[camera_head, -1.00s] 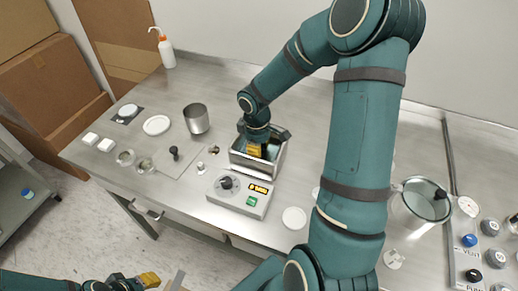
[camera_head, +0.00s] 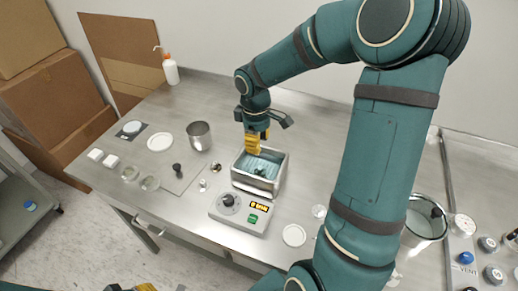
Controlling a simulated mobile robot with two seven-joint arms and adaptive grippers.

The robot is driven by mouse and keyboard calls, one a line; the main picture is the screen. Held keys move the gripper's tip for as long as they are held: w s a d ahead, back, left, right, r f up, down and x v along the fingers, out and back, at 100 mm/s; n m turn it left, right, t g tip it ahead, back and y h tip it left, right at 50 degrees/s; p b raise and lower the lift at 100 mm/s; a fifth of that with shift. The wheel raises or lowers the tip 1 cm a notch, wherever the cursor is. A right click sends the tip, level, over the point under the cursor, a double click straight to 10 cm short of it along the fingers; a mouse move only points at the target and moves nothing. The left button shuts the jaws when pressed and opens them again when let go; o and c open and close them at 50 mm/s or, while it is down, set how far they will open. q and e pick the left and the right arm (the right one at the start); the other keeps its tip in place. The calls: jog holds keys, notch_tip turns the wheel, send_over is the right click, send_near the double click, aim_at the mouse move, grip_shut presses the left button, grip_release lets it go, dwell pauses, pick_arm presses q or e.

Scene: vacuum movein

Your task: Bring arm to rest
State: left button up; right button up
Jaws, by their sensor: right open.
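My right arm, teal with dark bands, reaches across the right half of the head view. Its gripper (camera_head: 258,143), with yellow finger pads, points down just above the far side of an open metal bath (camera_head: 239,178). The gripper is open and looks empty. The bath holds pale bluish contents with a small dark item (camera_head: 262,171) in it, too small to make out. My left gripper (camera_head: 133,287) shows only as a sliver at the bottom edge, so its jaws cannot be judged.
A control box (camera_head: 226,213) with a dark knob stands in front of the bath. A metal beaker (camera_head: 199,136), white dish (camera_head: 160,143) and wash bottle (camera_head: 170,70) stand to the left. Bare steel lies behind the bath.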

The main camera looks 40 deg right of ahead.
jog(key=shift+r, duration=0.45)
